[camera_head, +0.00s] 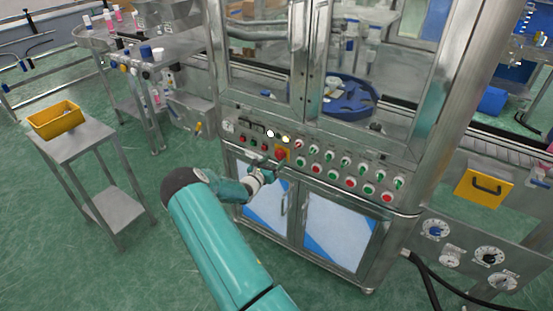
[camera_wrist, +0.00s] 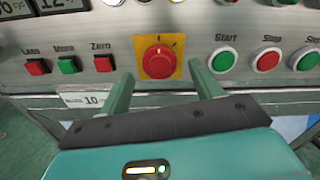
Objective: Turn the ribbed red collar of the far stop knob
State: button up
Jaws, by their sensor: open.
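The red stop knob (camera_head: 281,154) sits on a yellow square plate on the front control panel of the steel machine. In the wrist view the knob (camera_wrist: 158,61) faces me near the upper middle, and its ribbing is too small to make out. My gripper (camera_wrist: 158,74) is open, with one green finger to the lower left of the knob and one to the lower right. The fingers appear apart from the knob, and nothing is between them. In the head view my gripper (camera_head: 266,170) is just in front of the panel, below and left of the knob.
Small red and green buttons, Less (camera_wrist: 37,67), More (camera_wrist: 68,64) and Zero (camera_wrist: 103,63), lie left of the knob. The green Start button (camera_wrist: 223,61) and red Stop button (camera_wrist: 267,60) lie close on its right. A side table (camera_head: 98,140) holds a yellow bin (camera_head: 56,120).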

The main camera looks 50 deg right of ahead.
jog(key=shift+w+d, duration=0.15)
jog(key=shift+d, duration=1.25)
jog(key=c, duration=1)
jog(key=shift+m, duration=0.3)
jog(key=m, duration=0.3)
jog(key=shift+m, duration=2)
